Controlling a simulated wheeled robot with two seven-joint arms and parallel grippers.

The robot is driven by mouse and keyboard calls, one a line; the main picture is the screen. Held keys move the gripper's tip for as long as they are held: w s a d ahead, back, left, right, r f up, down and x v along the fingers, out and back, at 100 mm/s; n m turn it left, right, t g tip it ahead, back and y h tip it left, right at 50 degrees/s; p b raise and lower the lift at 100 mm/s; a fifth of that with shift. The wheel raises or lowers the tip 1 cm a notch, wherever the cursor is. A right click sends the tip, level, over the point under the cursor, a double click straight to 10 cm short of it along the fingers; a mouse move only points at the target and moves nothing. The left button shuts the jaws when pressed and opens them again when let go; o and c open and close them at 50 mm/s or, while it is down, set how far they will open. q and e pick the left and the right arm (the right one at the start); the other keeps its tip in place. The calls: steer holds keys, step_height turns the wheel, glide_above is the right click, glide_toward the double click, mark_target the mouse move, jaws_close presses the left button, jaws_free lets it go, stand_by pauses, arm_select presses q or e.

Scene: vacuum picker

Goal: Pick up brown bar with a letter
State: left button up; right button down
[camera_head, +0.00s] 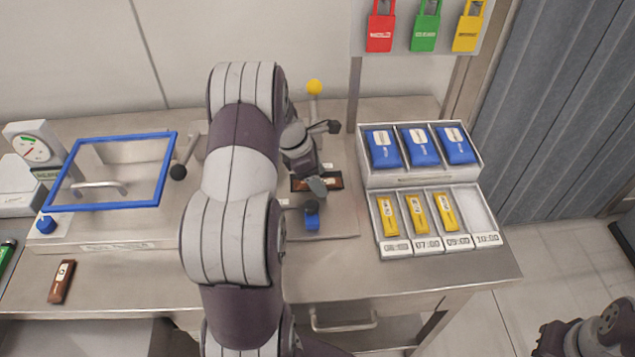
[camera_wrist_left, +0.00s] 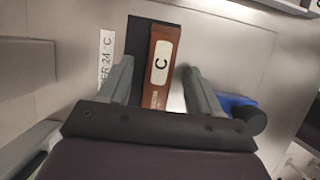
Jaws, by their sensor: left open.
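A brown bar with a cream label and the letter C (camera_wrist_left: 161,62) lies on a dark strip in the left wrist view. In the head view this bar (camera_head: 328,181) is partly hidden by my gripper. My left gripper (camera_head: 313,188) is over it, open. In the wrist view the fingers (camera_wrist_left: 158,78) stand on either side of the bar, with gaps showing beside it; their height over the surface is hard to tell. Another brown bar with a light label (camera_head: 62,281) lies at the table's front left.
A blue-framed clear lid (camera_head: 160,185) tops the machine at left. A yellow-knobbed lever (camera_head: 314,88) stands behind my gripper. A white rack (camera_head: 373,212) at right holds blue packs and yellow bars. Red, green and yellow tags hang above. The table's front middle is clear.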

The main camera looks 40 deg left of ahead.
arm_select(q)
jaws_close()
steer(key=shift+r, duration=0.15)
